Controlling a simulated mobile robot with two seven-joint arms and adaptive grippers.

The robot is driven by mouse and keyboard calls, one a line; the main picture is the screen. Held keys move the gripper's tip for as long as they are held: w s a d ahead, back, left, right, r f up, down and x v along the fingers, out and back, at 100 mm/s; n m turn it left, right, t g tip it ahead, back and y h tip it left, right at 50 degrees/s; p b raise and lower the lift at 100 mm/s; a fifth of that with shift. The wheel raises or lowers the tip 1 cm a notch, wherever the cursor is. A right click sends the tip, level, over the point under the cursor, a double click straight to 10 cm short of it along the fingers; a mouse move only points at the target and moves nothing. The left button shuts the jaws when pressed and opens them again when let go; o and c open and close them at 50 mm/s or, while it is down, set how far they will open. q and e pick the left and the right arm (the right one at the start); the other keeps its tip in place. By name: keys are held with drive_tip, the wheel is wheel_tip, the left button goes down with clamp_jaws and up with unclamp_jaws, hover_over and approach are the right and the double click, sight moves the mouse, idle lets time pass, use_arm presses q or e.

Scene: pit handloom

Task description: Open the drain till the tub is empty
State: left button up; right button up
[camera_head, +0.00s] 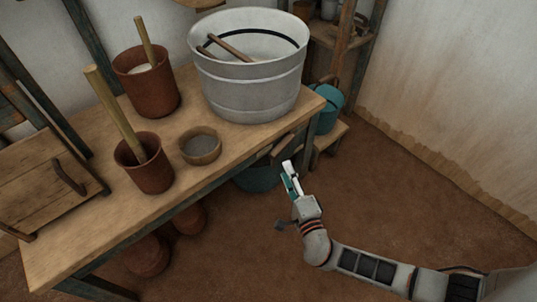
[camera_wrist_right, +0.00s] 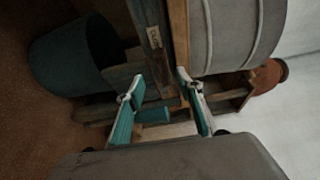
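The pale grey metal tub (camera_head: 250,92) stands on the wooden table, with wooden sticks inside and a dark line around its inner wall. I cannot tell how much liquid it holds. Its ribbed side shows in the right wrist view (camera_wrist_right: 225,35). A small label (camera_wrist_right: 155,38) is on a wooden board beside it; its lettering is too small to read surely. My right gripper (camera_head: 290,172) is just off the table's edge, below the tub. In the wrist view its fingers (camera_wrist_right: 158,90) are apart, with nothing clearly held. The drain itself I cannot make out surely. My left gripper is out of view.
A dark teal bucket (camera_head: 258,180) stands on the floor under the table edge; it also shows in the wrist view (camera_wrist_right: 48,62). Clay pots (camera_head: 150,88) and a small bowl (camera_head: 200,147) stand on the table (camera_head: 95,218). The floor (camera_head: 400,205) at right is clear.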

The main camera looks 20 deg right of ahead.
sight(279, 154)
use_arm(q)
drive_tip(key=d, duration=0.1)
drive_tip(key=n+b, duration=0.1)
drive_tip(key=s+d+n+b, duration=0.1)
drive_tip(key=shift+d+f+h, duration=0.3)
use_arm(e)
drive_tip(key=w, duration=0.8)
drive_tip(key=shift+d+r, duration=0.15)
drive_tip(key=shift+r, duration=0.15)
clamp_jaws()
